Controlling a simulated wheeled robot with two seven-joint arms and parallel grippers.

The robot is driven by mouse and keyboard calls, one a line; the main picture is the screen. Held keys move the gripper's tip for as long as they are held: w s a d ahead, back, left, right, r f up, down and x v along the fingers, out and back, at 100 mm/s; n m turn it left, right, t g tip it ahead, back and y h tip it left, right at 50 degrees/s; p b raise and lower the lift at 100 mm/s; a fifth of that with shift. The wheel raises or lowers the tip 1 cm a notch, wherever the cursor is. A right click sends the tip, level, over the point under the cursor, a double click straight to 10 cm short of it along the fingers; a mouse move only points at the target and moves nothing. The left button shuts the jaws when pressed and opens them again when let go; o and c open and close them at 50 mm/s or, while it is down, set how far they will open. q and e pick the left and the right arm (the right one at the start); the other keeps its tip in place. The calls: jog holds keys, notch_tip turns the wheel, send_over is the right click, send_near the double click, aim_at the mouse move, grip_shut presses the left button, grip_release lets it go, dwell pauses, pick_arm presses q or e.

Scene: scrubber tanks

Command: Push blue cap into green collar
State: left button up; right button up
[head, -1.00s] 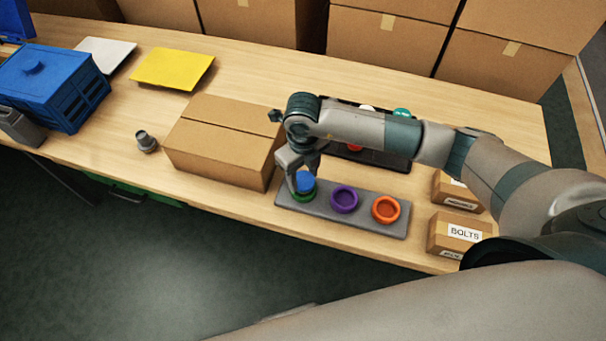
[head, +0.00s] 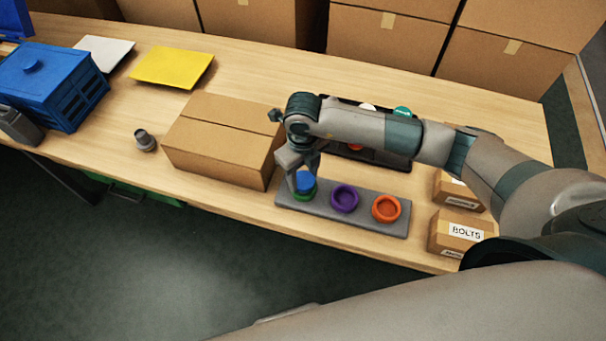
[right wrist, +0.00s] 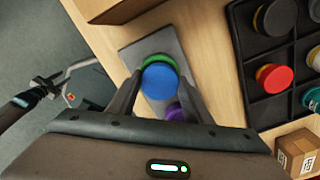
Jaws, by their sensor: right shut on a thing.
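The blue cap (head: 305,181) is at the green collar (head: 303,196) on the left end of the grey base plate (head: 325,208). In the right wrist view the blue cap (right wrist: 160,80) covers most of the green collar (right wrist: 152,61), whose rim shows behind it. I cannot tell whether the cap is seated in the collar. My right gripper (head: 302,184) is shut on the blue cap, with one finger on each side of it.
The purple collar (head: 344,198) and orange collar (head: 386,209) are on the same plate. A cardboard box (head: 222,140) stands close to the left. A black tray of caps (right wrist: 262,95) is behind my right arm. Boxes of bolts (head: 460,232) stand at the right.

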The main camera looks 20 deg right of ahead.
jog(key=shift+f+b, duration=0.5)
jog(key=shift+f, duration=0.05)
dwell(0.8)
jog(key=shift+c, duration=0.5)
jog(key=o, duration=1.2)
jog(key=shift+o, duration=0.6)
jog(key=o, duration=0.7)
jog(key=shift+r, duration=0.15)
jog(key=shift+r+p, duration=2.15)
jog(key=shift+r, duration=1.3)
